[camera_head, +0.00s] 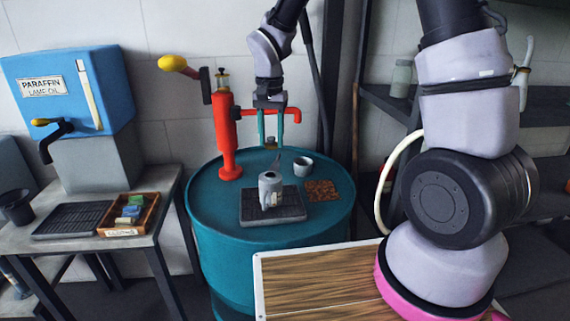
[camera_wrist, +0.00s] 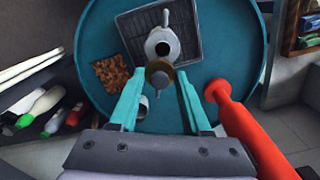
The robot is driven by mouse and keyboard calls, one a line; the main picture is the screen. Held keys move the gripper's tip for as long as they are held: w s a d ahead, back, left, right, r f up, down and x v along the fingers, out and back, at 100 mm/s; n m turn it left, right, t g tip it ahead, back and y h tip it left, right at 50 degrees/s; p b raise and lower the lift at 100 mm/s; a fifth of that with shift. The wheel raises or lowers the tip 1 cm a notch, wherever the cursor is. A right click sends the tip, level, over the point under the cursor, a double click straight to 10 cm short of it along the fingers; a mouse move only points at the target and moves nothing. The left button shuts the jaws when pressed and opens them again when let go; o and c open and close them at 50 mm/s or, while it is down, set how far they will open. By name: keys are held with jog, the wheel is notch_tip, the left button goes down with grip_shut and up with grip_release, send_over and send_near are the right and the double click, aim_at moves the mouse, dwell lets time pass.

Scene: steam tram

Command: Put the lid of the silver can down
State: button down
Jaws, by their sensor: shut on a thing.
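The silver can (camera_head: 270,190) stands upright on a dark ribbed tray (camera_head: 287,215) on top of the teal drum (camera_head: 222,228). In the wrist view the can (camera_wrist: 170,48) shows a dark round opening on top, with no lid on it. My gripper (camera_head: 271,140) is above the drum, behind and above the can. Its teal fingers (camera_wrist: 159,80) are shut on a small round brownish lid (camera_wrist: 159,68), held in the air apart from the can.
A pale cup (camera_head: 303,167) and a brown cork mat (camera_head: 321,190) are on the drum, right of the tray. A red pump (camera_head: 227,140) rises at the drum's back left, its spout near my fingers. A side table (camera_head: 72,247) stands left.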

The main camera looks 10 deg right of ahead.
jog(key=w+d+f+n, duration=0.25)
jog(key=d+f, duration=0.25)
jog(key=d, duration=0.3)
jog(key=w+d+f+n, duration=0.2)
jog(key=w+d+f, duration=0.25)
jog(key=d, duration=0.35)
send_over(321, 190)
notch_tip(321, 190, down, 6)
jog(key=shift+f, duration=2.2)
jog(key=shift+c, duration=1.8)
grip_release()
jog(key=shift+f, duration=0.15)
